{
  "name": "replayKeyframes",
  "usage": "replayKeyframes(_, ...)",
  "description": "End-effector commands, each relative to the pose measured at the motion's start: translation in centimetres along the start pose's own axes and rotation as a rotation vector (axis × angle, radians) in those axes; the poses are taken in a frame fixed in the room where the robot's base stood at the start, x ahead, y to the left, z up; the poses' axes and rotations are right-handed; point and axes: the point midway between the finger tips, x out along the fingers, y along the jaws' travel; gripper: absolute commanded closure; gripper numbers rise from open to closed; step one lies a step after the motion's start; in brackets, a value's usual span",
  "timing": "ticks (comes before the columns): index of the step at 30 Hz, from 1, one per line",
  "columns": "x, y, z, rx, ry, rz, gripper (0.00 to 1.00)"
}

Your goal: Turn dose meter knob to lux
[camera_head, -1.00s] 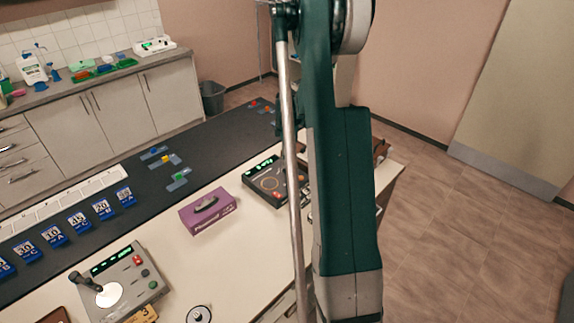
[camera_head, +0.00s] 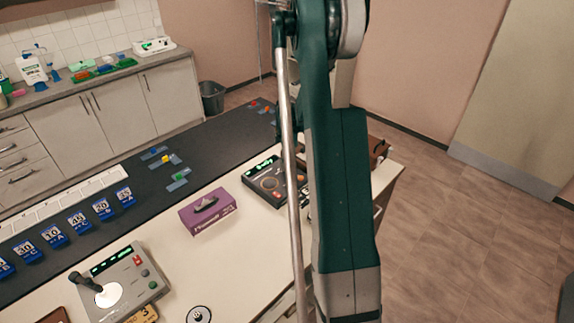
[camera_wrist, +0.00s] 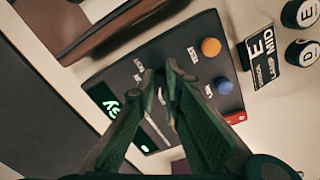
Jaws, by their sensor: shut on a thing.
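The dose meter (camera_head: 264,184) is a dark box with a green lit display on the white table, partly covered by my arm in the head view. In the wrist view the dose meter (camera_wrist: 204,20) fills the middle, with an orange button, a grey-blue button, a red label and white markings. My gripper (camera_wrist: 160,78) is over its face, the two green fingers converging among the markings. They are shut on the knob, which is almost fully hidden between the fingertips. I cannot read which marking it points to.
A purple box (camera_head: 208,219) stands left of the dose meter. A grey joystick console (camera_head: 128,283) is at the front left. A brown object (camera_wrist: 125,22) lies close beside the meter. Round lettered pieces (camera_wrist: 302,55) and a black label card (camera_wrist: 264,62) lie on the other side.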

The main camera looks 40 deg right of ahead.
Motion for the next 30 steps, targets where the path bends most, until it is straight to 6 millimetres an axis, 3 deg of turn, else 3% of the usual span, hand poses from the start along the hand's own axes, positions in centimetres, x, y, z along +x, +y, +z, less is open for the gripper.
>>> replayKeyframes(14, 0.12, -0.09, 0.00, 0.096, 0.000, 0.000, 1.00)
replayKeyframes(30, 0.20, -0.38, -0.11, 0.536, 0.000, 0.000, 1.00)
